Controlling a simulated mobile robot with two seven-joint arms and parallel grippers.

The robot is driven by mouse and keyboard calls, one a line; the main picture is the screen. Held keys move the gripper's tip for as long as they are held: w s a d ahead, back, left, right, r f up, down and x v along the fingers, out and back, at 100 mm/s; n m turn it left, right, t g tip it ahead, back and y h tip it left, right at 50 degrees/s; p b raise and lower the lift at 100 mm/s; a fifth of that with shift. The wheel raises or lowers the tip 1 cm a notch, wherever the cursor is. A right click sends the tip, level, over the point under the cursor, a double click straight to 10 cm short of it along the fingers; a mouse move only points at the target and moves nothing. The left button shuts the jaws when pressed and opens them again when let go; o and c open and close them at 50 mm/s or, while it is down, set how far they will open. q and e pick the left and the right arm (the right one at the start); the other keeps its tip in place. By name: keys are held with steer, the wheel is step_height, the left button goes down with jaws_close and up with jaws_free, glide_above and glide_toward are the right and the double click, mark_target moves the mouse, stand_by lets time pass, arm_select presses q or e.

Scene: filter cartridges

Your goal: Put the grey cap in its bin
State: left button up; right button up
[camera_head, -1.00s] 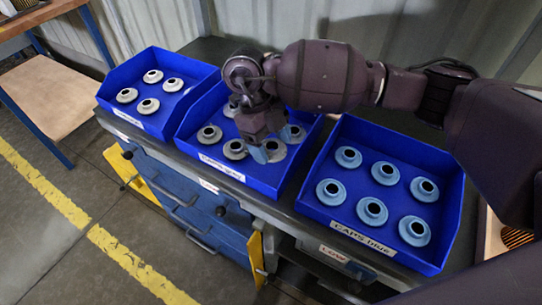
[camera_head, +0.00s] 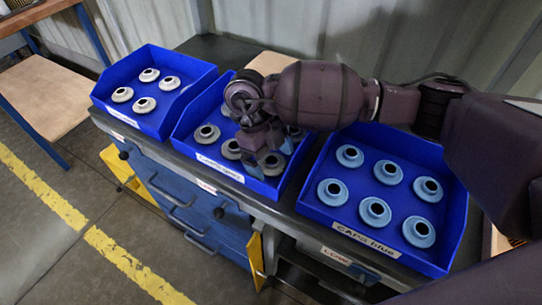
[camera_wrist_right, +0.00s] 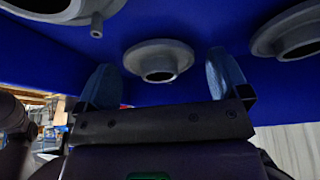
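The middle blue bin (camera_head: 218,167) carries a label that reads as grey caps. Several grey caps stand in it, such as one at the left (camera_head: 207,134) and one by its front wall (camera_head: 231,149). My right gripper (camera_head: 270,156) points down into this bin near its front right part. A grey cap (camera_head: 272,163) is low between its fingers. In the right wrist view that cap (camera_wrist_right: 158,60) sits between the two spread fingertips of the gripper (camera_wrist_right: 165,75), with a gap clear at the right finger. My left gripper is out of view.
The right bin (camera_head: 315,205) holds several blue caps (camera_head: 375,211). Bin walls stand close around my right gripper. More grey caps (camera_wrist_right: 290,30) are near it in the wrist view.

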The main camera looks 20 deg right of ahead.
steer(key=shift+r, duration=0.1)
steer(key=p+v, duration=0.1)
steer(key=v, duration=1.1)
steer(key=shift+d+r, duration=0.1)
stand_by(0.3)
